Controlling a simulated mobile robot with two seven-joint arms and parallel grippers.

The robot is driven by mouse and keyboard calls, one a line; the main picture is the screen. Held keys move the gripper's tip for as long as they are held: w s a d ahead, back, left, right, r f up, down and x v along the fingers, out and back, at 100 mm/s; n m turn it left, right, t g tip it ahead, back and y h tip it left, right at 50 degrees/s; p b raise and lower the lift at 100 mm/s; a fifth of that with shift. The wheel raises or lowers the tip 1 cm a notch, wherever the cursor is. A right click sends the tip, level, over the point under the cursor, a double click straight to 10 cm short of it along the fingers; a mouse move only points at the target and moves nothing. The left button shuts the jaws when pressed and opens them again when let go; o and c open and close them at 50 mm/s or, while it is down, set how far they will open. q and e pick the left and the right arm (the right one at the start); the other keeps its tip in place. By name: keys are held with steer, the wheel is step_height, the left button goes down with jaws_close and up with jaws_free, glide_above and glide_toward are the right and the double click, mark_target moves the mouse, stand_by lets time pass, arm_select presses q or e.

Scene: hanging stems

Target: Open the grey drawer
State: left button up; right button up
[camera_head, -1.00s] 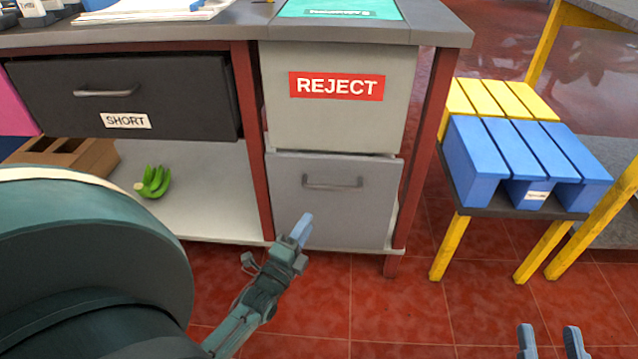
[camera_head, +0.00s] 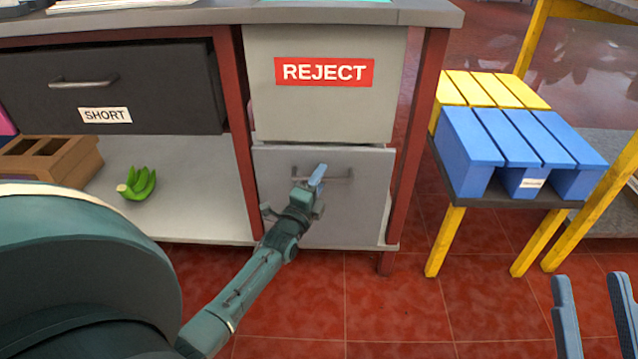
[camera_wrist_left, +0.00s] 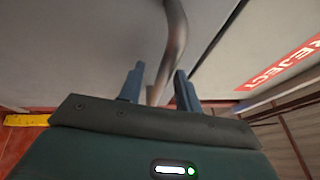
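The grey drawer (camera_head: 345,221) sits below the REJECT box, its front looking flush with the frame. Its metal bar handle (camera_head: 338,178) runs across the upper front. My left gripper (camera_head: 318,178) is at the left half of the handle. In the left wrist view the handle (camera_wrist_left: 173,45) passes between the two spread fingers of my left gripper (camera_wrist_left: 158,88), with a gap visible beside it. My right gripper (camera_head: 595,312) shows at the lower right corner, its two fingers apart and empty, away from the drawer.
The REJECT box (camera_head: 325,108) is directly above the drawer. A black SHORT drawer (camera_head: 165,90) and green bananas (camera_head: 138,184) on a shelf are to the left. A low stand with blue (camera_head: 515,148) and yellow blocks (camera_head: 490,90) stands right. Red floor in front is clear.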

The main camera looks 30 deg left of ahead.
arm_select(q)
jaws_close()
stand_by(0.4)
